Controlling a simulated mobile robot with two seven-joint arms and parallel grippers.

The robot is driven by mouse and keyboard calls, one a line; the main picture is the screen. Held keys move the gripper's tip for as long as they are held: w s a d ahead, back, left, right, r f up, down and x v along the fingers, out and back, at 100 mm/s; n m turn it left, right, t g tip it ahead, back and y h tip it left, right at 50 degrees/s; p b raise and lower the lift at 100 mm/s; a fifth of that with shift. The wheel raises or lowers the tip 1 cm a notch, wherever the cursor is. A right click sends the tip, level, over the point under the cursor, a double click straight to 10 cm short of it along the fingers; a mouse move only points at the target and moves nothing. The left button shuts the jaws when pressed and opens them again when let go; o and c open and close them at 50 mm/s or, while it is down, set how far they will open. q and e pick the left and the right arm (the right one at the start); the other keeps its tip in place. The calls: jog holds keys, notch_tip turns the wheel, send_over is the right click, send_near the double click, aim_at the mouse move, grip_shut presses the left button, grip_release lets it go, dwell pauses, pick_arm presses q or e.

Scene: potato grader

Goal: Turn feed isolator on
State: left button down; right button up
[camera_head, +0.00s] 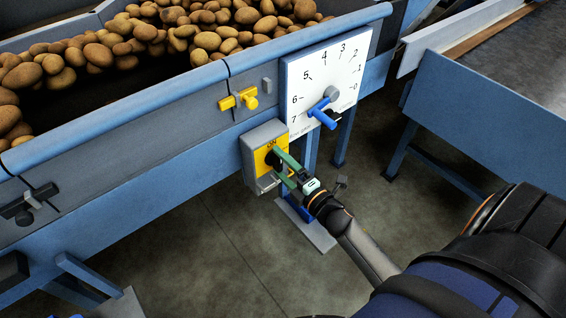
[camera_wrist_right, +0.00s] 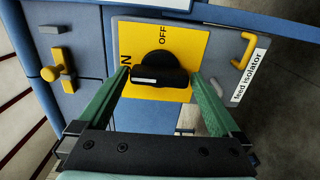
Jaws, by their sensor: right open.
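The feed isolator is a grey box (camera_head: 253,180) with a yellow plate (camera_wrist_right: 197,40) on the side of the blue grader. Its black rotary knob (camera_wrist_right: 160,62) sits mid-plate. In the wrist view OFF is above the knob and ON is at its left, partly covered by a finger. The knob's bar lies across the picture, with its white line on the left half, toward ON. My right gripper (camera_head: 278,162) is open, its green fingers on either side of the knob, near the bar's ends; contact cannot be told. My left gripper is not in view.
A white dial (camera_head: 318,75) with a blue pointer (camera_head: 322,113) is just above right of the isolator. A yellow latch (camera_head: 238,99) is above left. A yellow hook-shaped handle (camera_wrist_right: 243,50) is beside the plate. Potatoes (camera_head: 207,40) lie in the hopper above. Open floor lies below.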

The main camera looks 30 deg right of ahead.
jog(key=s+d, duration=0.1)
jog(key=s, duration=1.1)
jog(key=shift+s, duration=0.25)
